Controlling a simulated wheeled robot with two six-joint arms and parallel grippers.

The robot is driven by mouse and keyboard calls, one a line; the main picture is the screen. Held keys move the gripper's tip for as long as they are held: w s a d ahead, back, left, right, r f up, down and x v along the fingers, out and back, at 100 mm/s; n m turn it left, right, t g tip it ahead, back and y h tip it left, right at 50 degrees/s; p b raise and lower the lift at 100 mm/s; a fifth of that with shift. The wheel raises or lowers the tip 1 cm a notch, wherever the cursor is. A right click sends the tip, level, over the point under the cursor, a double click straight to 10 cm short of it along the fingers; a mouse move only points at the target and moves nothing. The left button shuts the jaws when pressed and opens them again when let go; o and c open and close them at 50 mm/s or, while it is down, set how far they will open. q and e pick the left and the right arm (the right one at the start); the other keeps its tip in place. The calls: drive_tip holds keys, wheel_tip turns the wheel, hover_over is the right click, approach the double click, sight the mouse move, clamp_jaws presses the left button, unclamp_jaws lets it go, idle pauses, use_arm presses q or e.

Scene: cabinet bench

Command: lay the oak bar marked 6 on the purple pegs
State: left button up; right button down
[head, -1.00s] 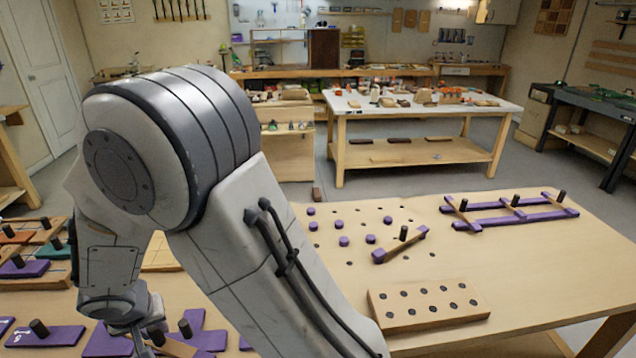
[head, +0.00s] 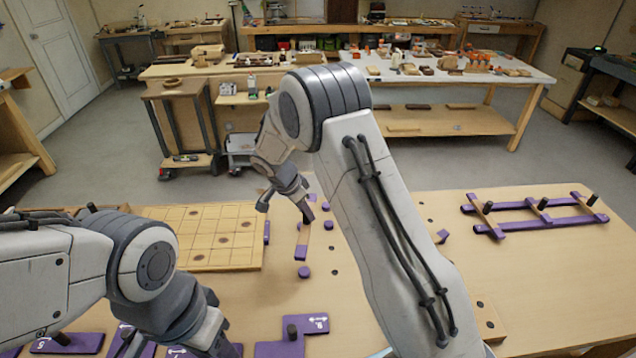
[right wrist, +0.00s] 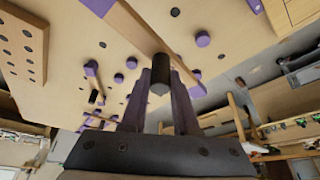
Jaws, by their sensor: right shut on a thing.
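My right gripper (head: 308,212) is shut on the dark knob (right wrist: 158,80) of an oak bar (right wrist: 135,28) with purple ends. In the head view this bar (head: 302,239) points toward me over the peg area, its near purple end beside a round purple peg (head: 304,271). More purple pegs show in the right wrist view (right wrist: 203,39). I cannot tell whether the bar touches any peg, and its number is not readable. My left gripper (head: 212,345) is low at the left, partly cut off by the frame; its jaws are unclear.
Another knobbed bar (right wrist: 95,93) lies near the pegs, mostly behind my right arm in the head view. A holed wooden block (head: 486,312) is at front right. A purple-railed frame with knobbed bars (head: 535,225) stands at right. A gridded board (head: 195,260) and purple plates (head: 75,344) lie left.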

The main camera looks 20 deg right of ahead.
use_arm(q)
wheel_tip(320, 180, up, 2)
drive_tip(key=shift+p, duration=0.3)
use_arm(e)
drive_tip(key=d+m, duration=0.1)
drive_tip(key=d+f+m, duration=0.1)
drive_tip(key=w+d+f+m+g, duration=0.1)
drive_tip(key=shift+w+d, duration=0.1)
drive_tip(key=shift+d, duration=0.3)
use_arm(q)
drive_tip(key=shift+f, duration=0.1)
wheel_tip(320, 180, down, 8)
drive_tip(key=b, duration=0.7)
drive_tip(key=shift+r+b, duration=0.25)
drive_tip(key=shift+b, duration=0.1)
use_arm(e)
wheel_tip(320, 180, down, 7)
drive_tip(key=shift+a, duration=0.15)
use_arm(q)
drive_tip(key=shift+f, duration=0.15)
use_arm(e)
drive_tip(key=shift+f, duration=0.15)
use_arm(q)
drive_tip(key=shift+f+b, duration=0.2)
drive_tip(key=shift+b, duration=0.15)
